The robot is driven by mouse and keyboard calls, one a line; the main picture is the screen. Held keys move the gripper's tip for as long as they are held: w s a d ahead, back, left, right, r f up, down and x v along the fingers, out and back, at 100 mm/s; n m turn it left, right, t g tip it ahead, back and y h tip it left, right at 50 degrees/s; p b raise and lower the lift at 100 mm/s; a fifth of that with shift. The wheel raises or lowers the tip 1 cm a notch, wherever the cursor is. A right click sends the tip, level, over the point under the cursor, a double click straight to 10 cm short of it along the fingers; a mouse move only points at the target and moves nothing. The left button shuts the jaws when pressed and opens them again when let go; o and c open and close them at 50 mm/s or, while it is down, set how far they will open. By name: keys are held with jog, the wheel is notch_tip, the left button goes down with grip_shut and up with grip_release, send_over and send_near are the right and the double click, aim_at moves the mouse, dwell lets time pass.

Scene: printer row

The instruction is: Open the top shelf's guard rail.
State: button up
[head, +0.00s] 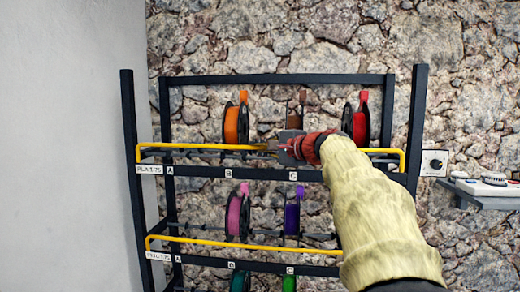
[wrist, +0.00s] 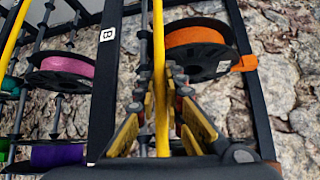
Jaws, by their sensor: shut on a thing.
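The top shelf's guard rail (head: 205,146) is a yellow bar across the front of the black rack's top shelf (head: 200,168). Its bent ends come down near both side posts, and it stands upright a little above the shelf edge. In the wrist view the rail (wrist: 159,40) runs lengthwise between my fingers (wrist: 163,95). My gripper and arm hide part of the rail's right half.
An orange spool (head: 236,124), a brown spool (head: 295,118) and a red spool (head: 361,122) stand behind the rail. A lower shelf has its own yellow rail (head: 230,244) and pink and purple spools. A side ledge (head: 485,200) holds a white device at right.

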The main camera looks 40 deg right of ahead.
jog(key=shift+s+a+f+b, duration=0.1)
jog(key=shift+f+b, duration=0.15)
jog(key=shift+b, duration=0.7)
grip_shut()
jog(key=shift+f+b, duration=0.1)
jog(key=shift+b, duration=0.55)
jog(key=s+a+f+n+t+y+b, duration=0.1)
jog(key=f+n+t+y+b, duration=0.1)
jog(key=n+y+b, duration=0.3)
jog(key=s+a+f+n+t+y+b, duration=0.1)
jog(key=n+y+b, duration=0.3)
jog(key=n+b, duration=0.6)
jog(key=s+a+f+n+t+y+b, duration=0.1)
jog(key=n+y+b, duration=0.4)
jog(key=b, duration=0.8)
jog(key=shift+s+a+f+n+t+y, duration=0.2)
jog(key=shift+a+f+n+t, duration=0.2)
jog(key=shift+n+t, duration=0.4)
jog(key=shift+s+a+f+n+t+y, duration=0.15)
jog(key=shift+a+f+n+t, duration=0.1)
jog(key=shift+f+n+t, duration=0.5)
jog(key=shift+r+n+g+y, duration=0.2)
jog(key=shift+n+g+y, duration=0.15)
jog(key=shift+n, duration=0.2)
jog(key=o, duration=0.7)
grip_release()
